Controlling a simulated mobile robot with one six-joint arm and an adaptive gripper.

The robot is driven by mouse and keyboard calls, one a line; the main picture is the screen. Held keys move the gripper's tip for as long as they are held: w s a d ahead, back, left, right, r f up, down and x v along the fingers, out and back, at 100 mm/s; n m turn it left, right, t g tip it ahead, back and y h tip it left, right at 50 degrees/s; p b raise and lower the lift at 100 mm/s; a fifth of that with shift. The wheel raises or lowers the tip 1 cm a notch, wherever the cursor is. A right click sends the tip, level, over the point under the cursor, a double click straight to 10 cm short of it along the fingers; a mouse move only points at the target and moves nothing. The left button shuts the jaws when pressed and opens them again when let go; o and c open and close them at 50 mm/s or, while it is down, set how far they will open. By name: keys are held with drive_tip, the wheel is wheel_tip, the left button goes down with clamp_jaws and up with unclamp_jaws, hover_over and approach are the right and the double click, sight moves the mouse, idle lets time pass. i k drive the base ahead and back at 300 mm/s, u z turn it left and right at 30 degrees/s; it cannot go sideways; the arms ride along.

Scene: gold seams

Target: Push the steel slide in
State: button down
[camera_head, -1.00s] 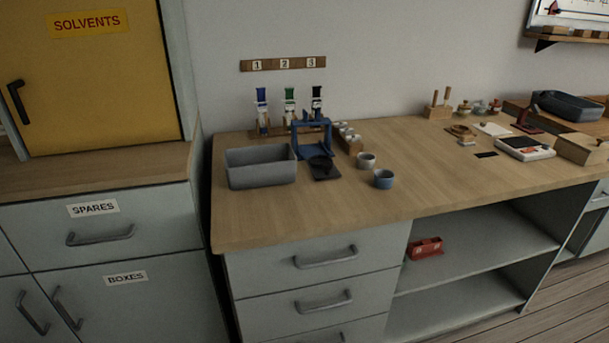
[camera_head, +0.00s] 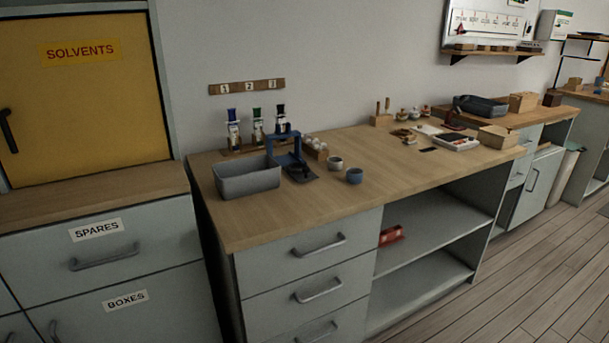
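I cannot pick out a steel slide for certain in the head view. Three bottle-like items with blue (camera_head: 232,128), green (camera_head: 257,126) and black (camera_head: 281,120) tops stand in a wooden rack along the wall. Small parts there are too small to tell apart. My gripper is not in view.
Two cups, one pale (camera_head: 335,163) and one blue (camera_head: 354,176), stand right of the stand. The bench front is clear. The drawers (camera_head: 318,245) below look shut. A red item (camera_head: 391,236) lies on the open shelf. Free floor (camera_head: 540,265) extends at right.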

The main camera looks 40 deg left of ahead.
sight(299, 173)
drive_tip(key=u, duration=1.25)
drive_tip(key=i, duration=0.5)
